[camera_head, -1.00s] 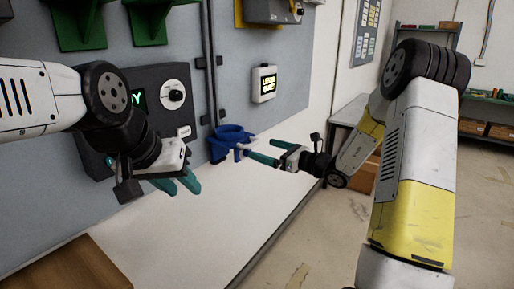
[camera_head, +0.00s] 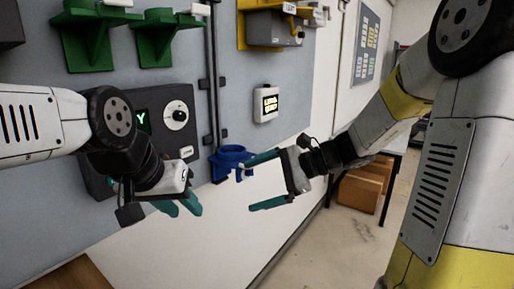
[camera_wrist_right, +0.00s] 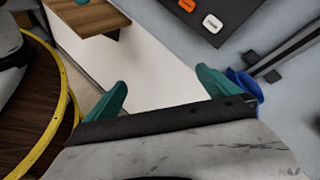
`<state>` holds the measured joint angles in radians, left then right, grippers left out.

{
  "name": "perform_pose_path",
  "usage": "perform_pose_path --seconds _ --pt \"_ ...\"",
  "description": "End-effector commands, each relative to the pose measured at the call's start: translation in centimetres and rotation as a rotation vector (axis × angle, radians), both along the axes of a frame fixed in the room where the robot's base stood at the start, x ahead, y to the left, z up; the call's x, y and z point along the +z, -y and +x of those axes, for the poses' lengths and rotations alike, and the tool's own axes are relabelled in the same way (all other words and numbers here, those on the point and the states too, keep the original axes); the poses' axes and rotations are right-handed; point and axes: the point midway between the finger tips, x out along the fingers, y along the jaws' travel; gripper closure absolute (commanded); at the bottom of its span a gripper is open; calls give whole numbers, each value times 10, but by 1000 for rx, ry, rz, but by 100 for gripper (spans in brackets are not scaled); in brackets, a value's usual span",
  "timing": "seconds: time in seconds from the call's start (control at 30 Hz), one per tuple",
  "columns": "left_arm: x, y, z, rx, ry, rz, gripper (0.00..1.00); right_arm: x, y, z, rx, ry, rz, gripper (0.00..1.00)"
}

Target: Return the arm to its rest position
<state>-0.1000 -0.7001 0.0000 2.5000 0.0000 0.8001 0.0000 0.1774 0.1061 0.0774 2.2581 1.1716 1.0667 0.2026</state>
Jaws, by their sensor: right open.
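My right gripper (camera_head: 262,182) is open and empty in the head view, with its teal fingers spread in front of the white lower wall. Its upper finger overlaps the blue holder (camera_head: 231,160) in the picture; I cannot tell whether they touch. In the right wrist view my right gripper (camera_wrist_right: 160,95) shows its two fingers wide apart with nothing between them. My left gripper (camera_head: 180,206) hangs at the left in front of the panel, its teal fingers close together and partly hidden by its body, so its opening is unclear.
Green holders (camera_head: 92,40) and a yellow holder (camera_head: 262,30) are on the grey wall panel. Cardboard boxes (camera_head: 362,188) stand at the right. A wooden surface (camera_head: 75,275) is at lower left.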

Motion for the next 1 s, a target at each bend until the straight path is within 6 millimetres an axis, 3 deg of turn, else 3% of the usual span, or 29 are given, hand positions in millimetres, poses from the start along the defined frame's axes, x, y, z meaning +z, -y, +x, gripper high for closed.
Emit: perform_pose_path --seconds 0.03,0.2,0.4,0.63,1.0 --pt "0 0 0 0 0 0 64 5 2 -23 70 85 -99 0" --pt "0 0 0 0 0 0 64 5 31 -85 292 358 -441 0" --pt "0 0 0 0 0 0 64 11 85 -127 504 679 -831 0" --pt "0 0 0 0 0 0 64 25 130 -142 629 907 -1121 0" --pt "0 0 0 0 0 0 64 28 139 -144 656 947 -1181 0"
